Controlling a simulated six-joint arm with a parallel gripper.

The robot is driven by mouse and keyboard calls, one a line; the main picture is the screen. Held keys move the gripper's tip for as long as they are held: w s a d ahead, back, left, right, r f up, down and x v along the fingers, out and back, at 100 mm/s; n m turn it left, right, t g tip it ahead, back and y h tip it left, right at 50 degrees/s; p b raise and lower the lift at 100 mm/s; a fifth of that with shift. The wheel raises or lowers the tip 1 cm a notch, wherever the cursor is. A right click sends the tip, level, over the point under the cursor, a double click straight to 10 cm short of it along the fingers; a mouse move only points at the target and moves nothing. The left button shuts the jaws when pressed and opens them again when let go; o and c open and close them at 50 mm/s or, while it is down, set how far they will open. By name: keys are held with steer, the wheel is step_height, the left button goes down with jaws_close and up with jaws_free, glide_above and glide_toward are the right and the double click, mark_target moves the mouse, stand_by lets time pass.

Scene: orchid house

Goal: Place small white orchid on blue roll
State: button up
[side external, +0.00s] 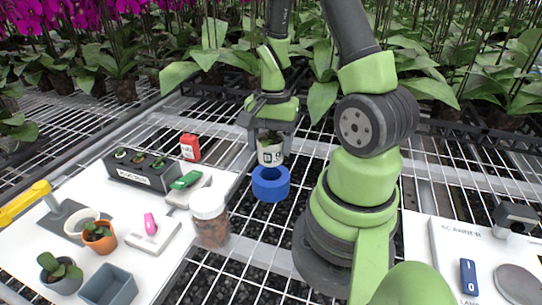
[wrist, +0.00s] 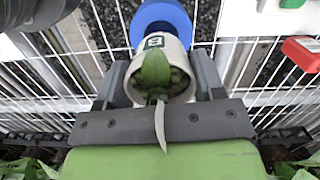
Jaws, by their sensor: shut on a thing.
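The small orchid (side external: 270,154) is a small green-leaved plant in a white pot with a dark printed mark. My gripper (side external: 268,138) is shut on the pot, with one finger on each side, and holds it upright. In the wrist view the white pot (wrist: 166,45) sits between the fingers, with leaves and a pale root or stem hanging toward the palm. The blue roll (side external: 270,188) stands on the wire bench directly below the pot. The blue roll (wrist: 160,12) also shows beyond the pot in the wrist view. I cannot tell whether pot and roll touch.
A lidded jar (side external: 210,222) stands left of the roll. A scanner station (side external: 465,245) is at right.

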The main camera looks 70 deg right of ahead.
mark_target(271, 155)
steer(key=shift+f, duration=1.7)
steer(key=shift+f, duration=0.15)
steer(key=o, duration=1)
steer(key=shift+r, duration=0.2)
